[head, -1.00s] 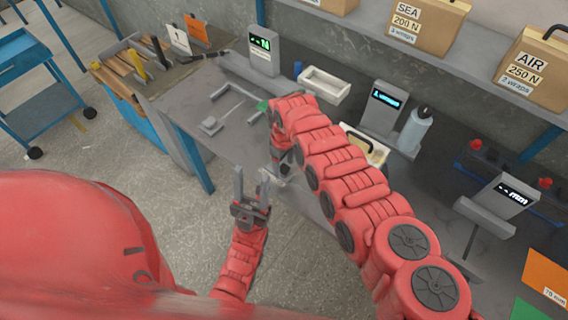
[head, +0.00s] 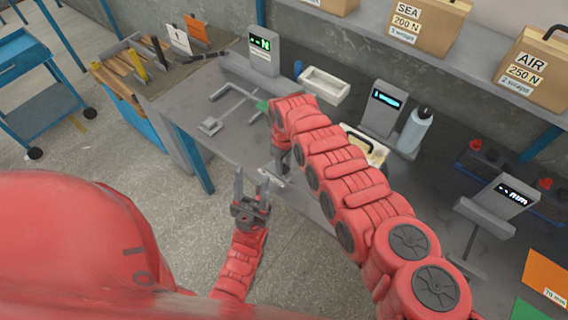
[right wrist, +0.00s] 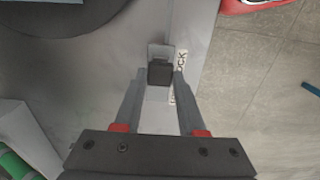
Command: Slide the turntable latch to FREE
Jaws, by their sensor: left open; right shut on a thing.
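The turntable latch (right wrist: 160,73), a small dark block, sits on a light grey surface in the right wrist view. My right gripper (right wrist: 158,76) is shut on it, a fingertip on each side. A partly covered label (right wrist: 181,62), its visible letters ending in "CK", lies just right of the latch. Part of a dark round disc (right wrist: 58,14), likely the turntable, shows at the upper left. In the head view my right arm mostly hides the latch area. My left gripper (head: 251,194) is open and empty, in front of the bench edge.
The grey bench (head: 190,105) carries a flat grey frame (head: 235,98), a white tray (head: 324,85), a spray bottle (head: 414,130) and small display stands. Boxes stand on the shelf behind. A blue cart (head: 45,75) is at the far left. The floor near the left gripper is clear.

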